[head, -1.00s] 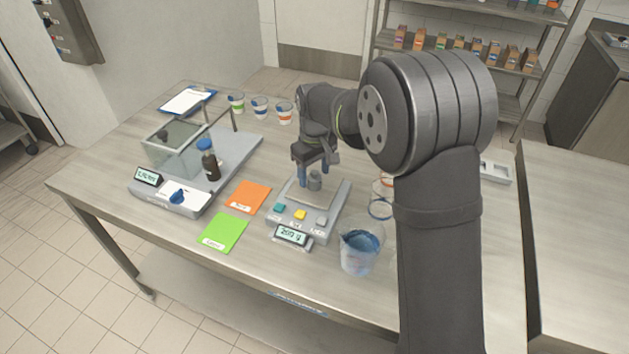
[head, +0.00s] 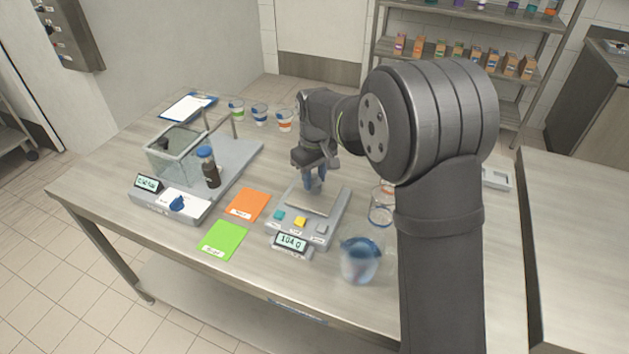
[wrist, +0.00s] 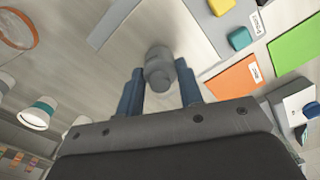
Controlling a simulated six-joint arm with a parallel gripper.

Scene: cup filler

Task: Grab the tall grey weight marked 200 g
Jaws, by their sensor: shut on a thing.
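The grey weight (wrist: 158,67) shows in the wrist view between the two blue fingers of my gripper (wrist: 160,88). It is round with a knob on top. The gripper is shut on it. In the head view my gripper (head: 314,183) is over the pan (head: 308,204) of the small scale, and the weight is mostly hidden by the fingers. I cannot read its marking, nor tell whether its base still touches the pan.
The scale's display (head: 291,242) reads about 104. Orange (head: 248,203) and green (head: 223,240) cards lie left of it. A beaker with blue contents (head: 360,260) stands at front right. A larger balance with a glass box (head: 175,150) and dark bottle (head: 209,168) is at left.

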